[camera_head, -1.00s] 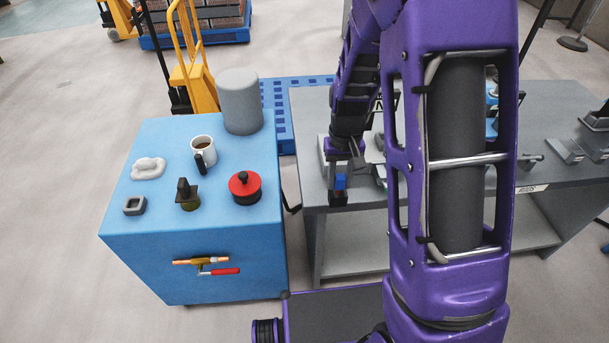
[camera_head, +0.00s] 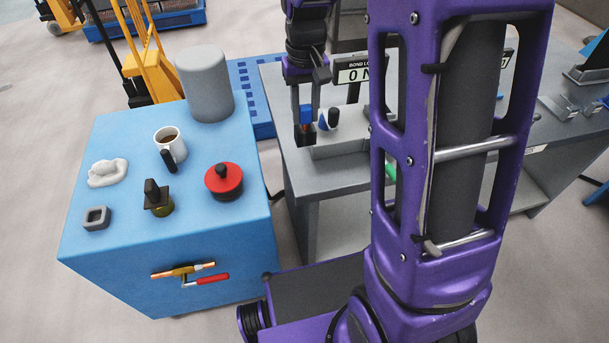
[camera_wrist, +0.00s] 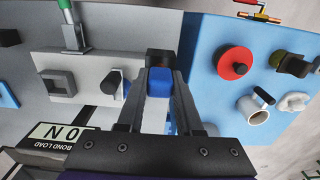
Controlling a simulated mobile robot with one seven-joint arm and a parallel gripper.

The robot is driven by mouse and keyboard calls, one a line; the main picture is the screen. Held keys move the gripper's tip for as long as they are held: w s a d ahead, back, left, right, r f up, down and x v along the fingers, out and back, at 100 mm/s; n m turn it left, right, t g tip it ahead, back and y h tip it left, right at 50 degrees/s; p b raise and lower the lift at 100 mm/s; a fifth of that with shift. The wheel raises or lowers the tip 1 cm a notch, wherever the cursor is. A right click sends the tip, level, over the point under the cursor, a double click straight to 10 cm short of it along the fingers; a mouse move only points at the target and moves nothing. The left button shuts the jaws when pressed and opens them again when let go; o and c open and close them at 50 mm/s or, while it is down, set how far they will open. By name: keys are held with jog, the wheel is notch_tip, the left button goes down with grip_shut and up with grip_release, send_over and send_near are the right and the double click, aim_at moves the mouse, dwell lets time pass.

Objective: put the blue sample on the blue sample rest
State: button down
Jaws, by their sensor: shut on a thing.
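My gripper (camera_head: 305,122) is shut on the blue sample (camera_head: 306,114), which sits between the fingertips with a dark block at its end. In the wrist view the blue sample (camera_wrist: 159,83) shows between the two fingers, with the dark block (camera_wrist: 160,58) just past it. My gripper hangs over the near left edge of the grey bench (camera_head: 300,180), close to the blue cart. I cannot tell for sure which piece is the blue sample rest.
A grey block (camera_head: 338,142) lies on the bench beside my gripper, with a dark rounded piece (camera_head: 328,119) near it. A sign (camera_head: 358,74) stands behind. The blue cart (camera_head: 110,245) holds a red pot (camera_head: 223,181), a mug (camera_head: 168,143) and a grey cylinder (camera_head: 205,85).

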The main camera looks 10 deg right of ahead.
aim_at(305, 144)
jog(key=shift+f+b, duration=0.95)
jog(key=shift+f, duration=3.8)
jog(key=shift+f, duration=0.2)
jog(key=c, duration=0.6)
grip_release()
jog(key=shift+o, duration=0.2)
notch_tip(305, 144, up, 12)
jog(key=shift+r+p, duration=0.25)
jog(key=shift+p, duration=0.85)
